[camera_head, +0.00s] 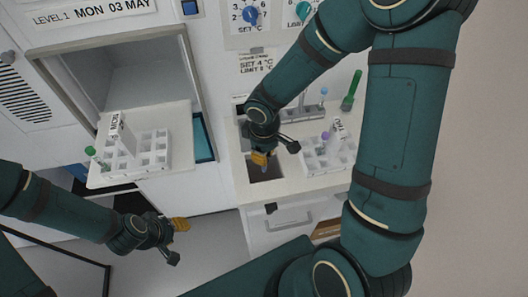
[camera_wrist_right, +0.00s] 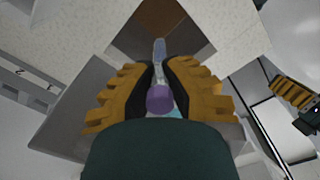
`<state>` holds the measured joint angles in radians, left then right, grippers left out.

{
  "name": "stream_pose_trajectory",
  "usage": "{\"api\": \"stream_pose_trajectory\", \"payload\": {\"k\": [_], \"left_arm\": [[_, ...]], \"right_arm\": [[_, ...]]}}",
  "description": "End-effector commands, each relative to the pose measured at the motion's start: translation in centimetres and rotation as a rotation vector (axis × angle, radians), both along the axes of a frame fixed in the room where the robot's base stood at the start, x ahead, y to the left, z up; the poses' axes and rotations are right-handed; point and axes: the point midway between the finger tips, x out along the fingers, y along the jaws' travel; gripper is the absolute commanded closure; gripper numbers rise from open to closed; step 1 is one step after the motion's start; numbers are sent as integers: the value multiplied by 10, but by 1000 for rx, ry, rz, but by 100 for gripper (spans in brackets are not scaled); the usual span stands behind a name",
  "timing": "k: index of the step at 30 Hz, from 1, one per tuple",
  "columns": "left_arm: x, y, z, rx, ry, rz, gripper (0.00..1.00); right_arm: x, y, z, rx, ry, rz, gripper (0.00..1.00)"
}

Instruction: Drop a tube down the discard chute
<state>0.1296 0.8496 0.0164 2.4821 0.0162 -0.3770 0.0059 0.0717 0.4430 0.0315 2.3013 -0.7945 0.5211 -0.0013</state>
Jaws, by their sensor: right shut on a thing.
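A clear tube with a purple cap (camera_wrist_right: 160,98) is held between the yellow ridged fingers of my right gripper (camera_wrist_right: 160,85). My right gripper also shows in the head view (camera_head: 262,157), over the dark square opening of the chute (camera_head: 266,172) in the counter. In the wrist view the tube points toward the brown-floored opening (camera_wrist_right: 165,28), with its far end over it. I cannot tell how deep the tube reaches. My left gripper (camera_head: 180,226) is at the lower left in the head view, away from the chute; its finger gap is too small to tell.
A white rack (camera_head: 150,150) with a green-capped tube (camera_head: 92,152) stands on the left shelf before an open compartment. Another rack (camera_head: 320,162) with a purple-capped tube (camera_head: 325,137) stands right of the chute. A green tube (camera_head: 351,90) and a grey holder (camera_head: 302,113) are behind it.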

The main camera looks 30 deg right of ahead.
Motion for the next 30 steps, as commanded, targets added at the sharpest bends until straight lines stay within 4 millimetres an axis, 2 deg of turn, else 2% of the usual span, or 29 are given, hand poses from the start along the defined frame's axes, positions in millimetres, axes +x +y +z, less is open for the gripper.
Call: {"api": "stream_pose_trajectory", "payload": {"k": [10, 11, 12, 13, 30], "left_arm": [[0, 0, -3, 0, -1, -1, 58], [0, 0, -3, 0, -1, -1, 58], [0, 0, -3, 0, -1, -1, 58], [0, 0, -3, 0, -1, -1, 58], [0, 0, -3, 0, -1, -1, 58]], "right_arm": [[0, 0, -3, 0, 0, 0, 100], [0, 0, -3, 0, 0, 0, 80], [0, 0, -3, 0, 0, 0, 66], [0, 0, -3, 0, 0, 0, 60], [0, 0, -3, 0, 0, 0, 60]]}}
